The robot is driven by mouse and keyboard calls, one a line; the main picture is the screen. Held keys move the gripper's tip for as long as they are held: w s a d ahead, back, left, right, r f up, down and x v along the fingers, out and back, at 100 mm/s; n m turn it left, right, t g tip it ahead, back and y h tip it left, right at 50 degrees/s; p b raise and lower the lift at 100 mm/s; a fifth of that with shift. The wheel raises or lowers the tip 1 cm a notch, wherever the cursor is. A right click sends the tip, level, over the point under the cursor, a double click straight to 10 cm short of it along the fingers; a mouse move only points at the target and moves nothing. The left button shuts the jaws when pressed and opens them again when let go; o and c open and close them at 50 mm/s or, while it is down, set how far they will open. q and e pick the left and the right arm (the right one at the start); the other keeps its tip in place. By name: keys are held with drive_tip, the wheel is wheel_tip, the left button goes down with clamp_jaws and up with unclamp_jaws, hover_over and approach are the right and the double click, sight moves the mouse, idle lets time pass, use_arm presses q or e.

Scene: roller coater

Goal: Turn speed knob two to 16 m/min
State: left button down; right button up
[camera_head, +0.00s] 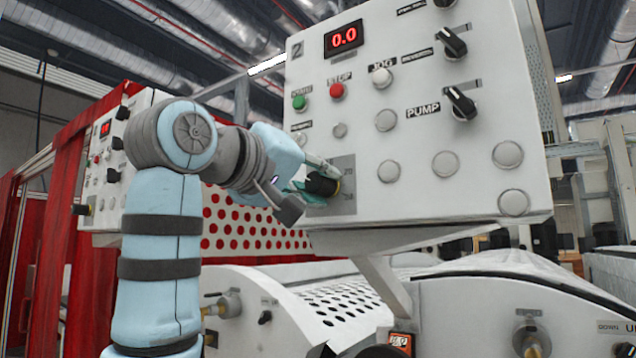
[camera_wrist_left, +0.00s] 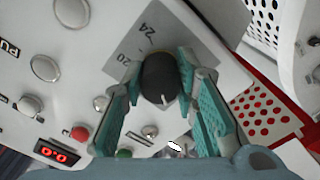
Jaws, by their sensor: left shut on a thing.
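Speed knob two is a black round knob (camera_head: 322,186) on a grey scale plate (camera_head: 348,170) at the lower left of the white control panel marked 2. It also shows in the left wrist view (camera_wrist_left: 158,78), with a white pointer mark and the scale numbers 20 and 24 on the plate. My left gripper (camera_head: 312,180) is shut on the knob, with a teal-padded finger on each side of it in the left wrist view (camera_wrist_left: 160,88). The red display (camera_head: 343,37) above reads 0.0. My right gripper is not in view.
The panel also carries a green button (camera_head: 298,102), a red stop button (camera_head: 337,90), a jog button (camera_head: 382,76) and a pump switch (camera_head: 460,103). A second white panel (camera_head: 108,160) stands at the left. White machine covers (camera_head: 330,295) lie below.

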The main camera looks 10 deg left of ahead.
use_arm(q)
drive_tip(key=shift+m, duration=0.4)
drive_tip(key=m, duration=0.5)
drive_tip(key=m+p, duration=0.1)
drive_tip(key=m, duration=0.5)
idle(0.5)
drive_tip(key=c, duration=1.3)
unclamp_jaws()
drive_tip(key=v, duration=0.7)
drive_tip(key=shift+s+a, duration=0.15)
drive_tip(key=shift+s, duration=0.15)
